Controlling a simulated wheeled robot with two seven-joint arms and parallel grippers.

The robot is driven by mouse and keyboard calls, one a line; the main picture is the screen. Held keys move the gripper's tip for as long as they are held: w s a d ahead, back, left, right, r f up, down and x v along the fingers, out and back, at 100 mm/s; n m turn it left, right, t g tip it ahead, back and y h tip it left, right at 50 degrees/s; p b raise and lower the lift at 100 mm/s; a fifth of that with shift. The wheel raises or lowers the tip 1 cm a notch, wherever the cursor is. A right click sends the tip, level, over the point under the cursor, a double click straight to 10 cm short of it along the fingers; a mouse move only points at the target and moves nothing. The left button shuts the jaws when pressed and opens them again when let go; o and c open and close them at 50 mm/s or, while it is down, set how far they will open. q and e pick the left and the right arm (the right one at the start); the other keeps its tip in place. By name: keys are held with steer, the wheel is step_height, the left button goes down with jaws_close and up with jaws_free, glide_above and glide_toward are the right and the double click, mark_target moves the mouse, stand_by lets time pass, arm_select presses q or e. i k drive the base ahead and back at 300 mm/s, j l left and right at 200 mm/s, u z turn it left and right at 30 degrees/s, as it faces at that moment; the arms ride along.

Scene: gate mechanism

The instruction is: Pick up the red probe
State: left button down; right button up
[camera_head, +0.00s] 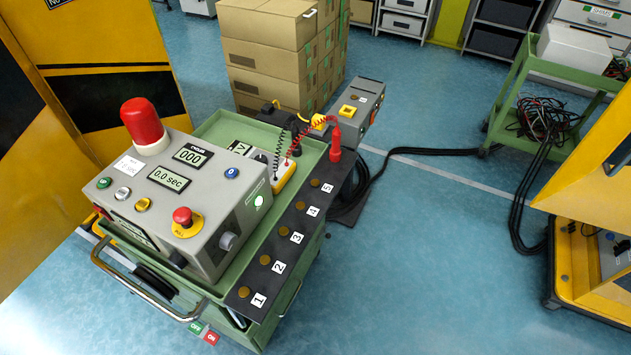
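The red probe (335,144) stands roughly upright at the far end of the black strip (246,283), just beyond the contact marked 5. A coiled red lead (293,146) runs from it towards a small yellow meter (285,177) on the green cart. The probe's tip is hidden against the strip or the cart edge, so I cannot tell what it touches. Neither of my grippers shows in this view, and nothing is seen holding the probe.
A grey control box (232,211) with a red beacon (143,122) fills the cart's left side. A grey box (362,105) stands behind the probe. Cardboard boxes (268,67) are stacked behind. Cables cross the floor to the right; open blue floor lies in front.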

mark_target(335, 151)
steer(key=u, duration=0.7)
steer(key=i+l+u, duration=0.1)
steer(key=l+u, duration=1.2)
steer(key=i+l, duration=0.05)
steer(key=l, duration=0.05)
